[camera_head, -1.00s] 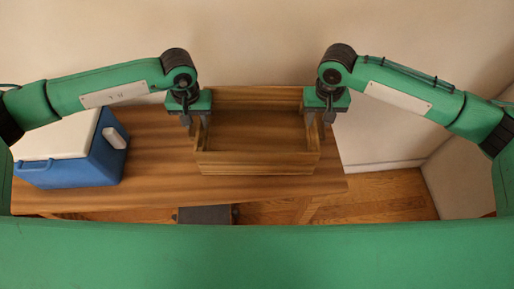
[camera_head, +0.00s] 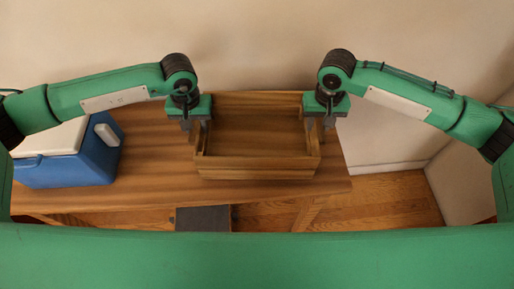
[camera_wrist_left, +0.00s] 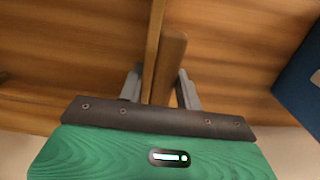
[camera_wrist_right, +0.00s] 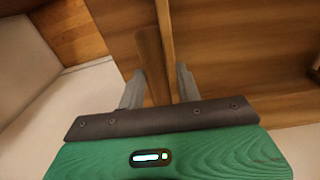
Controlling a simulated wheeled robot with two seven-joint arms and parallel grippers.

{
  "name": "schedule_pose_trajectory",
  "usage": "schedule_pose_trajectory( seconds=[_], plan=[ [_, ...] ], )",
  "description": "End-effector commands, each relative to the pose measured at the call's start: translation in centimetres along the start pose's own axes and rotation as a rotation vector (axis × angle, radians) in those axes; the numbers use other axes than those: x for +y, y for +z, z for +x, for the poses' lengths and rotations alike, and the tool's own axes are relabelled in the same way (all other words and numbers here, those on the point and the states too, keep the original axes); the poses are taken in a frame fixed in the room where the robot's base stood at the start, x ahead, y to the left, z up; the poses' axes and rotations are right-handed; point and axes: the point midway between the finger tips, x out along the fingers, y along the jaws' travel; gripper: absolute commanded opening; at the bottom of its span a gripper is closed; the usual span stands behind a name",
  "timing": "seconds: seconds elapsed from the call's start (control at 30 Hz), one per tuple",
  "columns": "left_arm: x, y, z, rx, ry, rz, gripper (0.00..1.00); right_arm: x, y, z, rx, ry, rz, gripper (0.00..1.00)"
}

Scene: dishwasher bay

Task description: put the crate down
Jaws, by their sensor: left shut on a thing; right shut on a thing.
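The wooden crate (camera_head: 258,167) is an open, empty box over the right part of the wooden table in the head view. My left gripper (camera_head: 197,128) is shut on its left wall, and my right gripper (camera_head: 318,126) is shut on its right wall. In the left wrist view the crate's wall (camera_wrist_left: 153,50) runs between the fingers (camera_wrist_left: 160,88). In the right wrist view the wall (camera_wrist_right: 168,50) also sits between the fingers (camera_wrist_right: 160,88). The crate looks level. I cannot tell whether its underside touches the table.
The wooden table (camera_head: 160,180) has bare top between the crate and a blue cooler (camera_head: 75,165) with a white lid at the left. A wall stands behind. A dark flat object (camera_head: 203,218) is low at the table's front. A pale block (camera_head: 465,180) stands at the right.

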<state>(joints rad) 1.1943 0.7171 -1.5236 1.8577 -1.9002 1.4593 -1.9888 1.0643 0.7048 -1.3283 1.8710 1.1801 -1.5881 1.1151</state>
Motion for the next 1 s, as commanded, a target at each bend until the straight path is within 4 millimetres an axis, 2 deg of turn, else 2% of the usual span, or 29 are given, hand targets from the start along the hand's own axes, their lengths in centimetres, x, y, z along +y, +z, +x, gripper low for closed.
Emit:
schedule_pose_trajectory(
  seconds=[0.13, 0.17, 0.23, 0.27, 0.53, 0.67, 1.0],
  plan=[
    [-0.5, -0.1, 1.0, 0.000, -0.010, -0.007, 0.05, 0.5, -0.1, 1.0, 0.000, 0.009, 0.007, 0.05],
    [-0.5, -0.1, 0.8, -0.001, -0.010, -0.007, 0.40, 0.5, -0.1, 0.7, 0.000, 0.009, 0.007, 0.40],
    [-0.4, -0.1, 0.7, -0.001, -0.009, -0.006, 0.54, 0.4, -0.1, 0.7, -0.001, 0.008, 0.006, 0.54],
    [-0.4, -0.1, 0.7, -0.001, -0.008, -0.006, 0.56, 0.4, -0.1, 0.7, -0.001, 0.007, 0.006, 0.56],
    [-0.1, 0.0, 0.6, 0.000, -0.003, -0.002, 0.56, 0.1, 0.0, 0.6, 0.000, 0.003, 0.002, 0.56],
    [-0.1, -0.1, -0.5, 0.003, -0.001, -0.002, 0.56, 0.1, 0.0, 0.6, 0.000, 0.002, 0.001, 0.56],
    [-0.1, -0.1, -7.3, 0.003, -0.002, -0.003, 0.56, 0.0, 0.0, 0.6, 0.000, 0.001, 0.001, 0.56]
  ],
)
